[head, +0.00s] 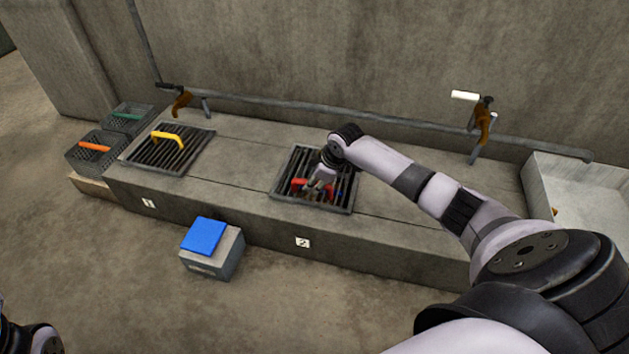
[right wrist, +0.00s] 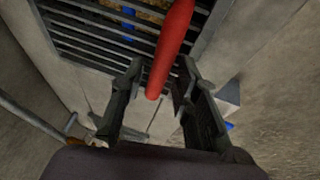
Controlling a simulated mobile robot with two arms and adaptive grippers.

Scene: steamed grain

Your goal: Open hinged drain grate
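The grate marked 2 (head: 281,184) is a dark barred grate lying flat in the concrete ledge. Its red handle (head: 298,184) is partly hidden by my right gripper (head: 313,190) in the head view. In the right wrist view the red handle (right wrist: 172,45) stands out over the bars (right wrist: 85,38) between the fingers of my right gripper (right wrist: 161,75). The fingers are open, with a gap to the left finger; the right finger is close to the handle, and I cannot tell whether it touches. Only a piece of my left arm shows, without its gripper.
Another grate (head: 143,155) with a yellow handle (head: 168,138) lies left on the ledge. Two dark baskets (head: 97,157) (head: 128,120) stand at the far left. A grey box (head: 222,262) with a blue top (head: 202,235) stands on the floor. A pale basin (head: 570,185) is right; pipes run behind.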

